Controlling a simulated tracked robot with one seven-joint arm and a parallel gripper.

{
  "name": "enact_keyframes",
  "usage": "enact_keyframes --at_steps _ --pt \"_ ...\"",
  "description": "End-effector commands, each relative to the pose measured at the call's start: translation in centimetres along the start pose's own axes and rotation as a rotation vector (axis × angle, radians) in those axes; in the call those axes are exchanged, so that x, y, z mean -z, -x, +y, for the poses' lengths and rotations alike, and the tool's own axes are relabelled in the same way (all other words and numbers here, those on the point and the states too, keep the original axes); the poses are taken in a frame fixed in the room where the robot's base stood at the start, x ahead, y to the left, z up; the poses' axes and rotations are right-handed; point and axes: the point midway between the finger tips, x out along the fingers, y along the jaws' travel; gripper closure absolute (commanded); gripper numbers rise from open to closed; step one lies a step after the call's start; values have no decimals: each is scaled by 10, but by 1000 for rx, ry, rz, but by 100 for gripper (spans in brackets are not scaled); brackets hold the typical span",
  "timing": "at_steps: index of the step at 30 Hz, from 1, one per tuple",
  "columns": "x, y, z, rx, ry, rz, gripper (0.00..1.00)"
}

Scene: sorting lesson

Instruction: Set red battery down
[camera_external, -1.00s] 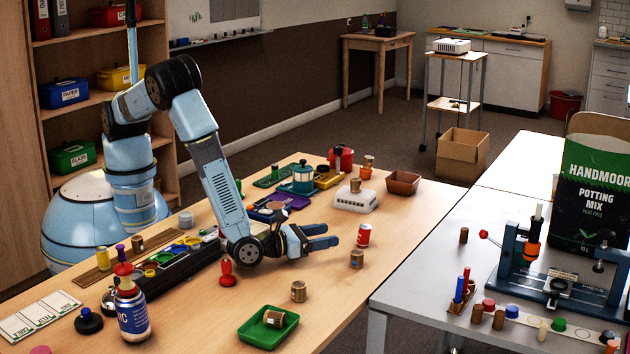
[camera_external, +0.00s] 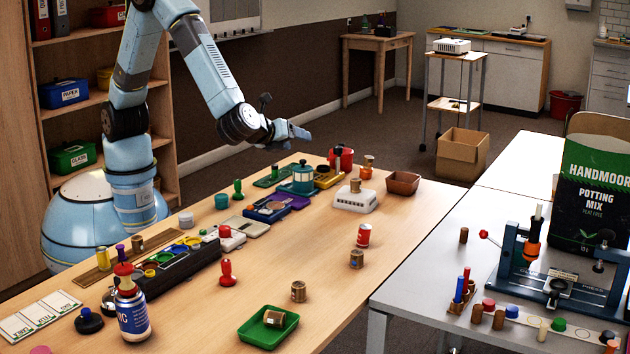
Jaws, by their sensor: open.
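A small red cylinder with pale markings (camera_external: 363,236), which looks like the red battery, stands on the wooden table near its right edge. It appears upright, and nothing touches it. My gripper (camera_external: 303,134) is raised above the far part of the table, up and to the left of the red battery and well apart from it. It is open, and I see nothing held in it. Its fingers overlap in this view, so the gap between them is hard to see.
A brown cylinder (camera_external: 357,259) stands just in front of the battery, another (camera_external: 298,291) nearer. A green tray (camera_external: 254,336) holds one more. A white box (camera_external: 355,200) and brown tray (camera_external: 403,182) stand behind. The middle of the wooden table is clear.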

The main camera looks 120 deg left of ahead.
Motion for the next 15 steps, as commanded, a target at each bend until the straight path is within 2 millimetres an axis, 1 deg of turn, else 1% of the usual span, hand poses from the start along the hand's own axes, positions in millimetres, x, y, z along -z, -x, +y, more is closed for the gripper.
enact_keyframes --at_steps 1,6,15 --pt "-19 4 5 -33 48 23 36" --pt "-65 20 26 -143 196 105 36" --pt "-134 53 72 -320 454 260 36"
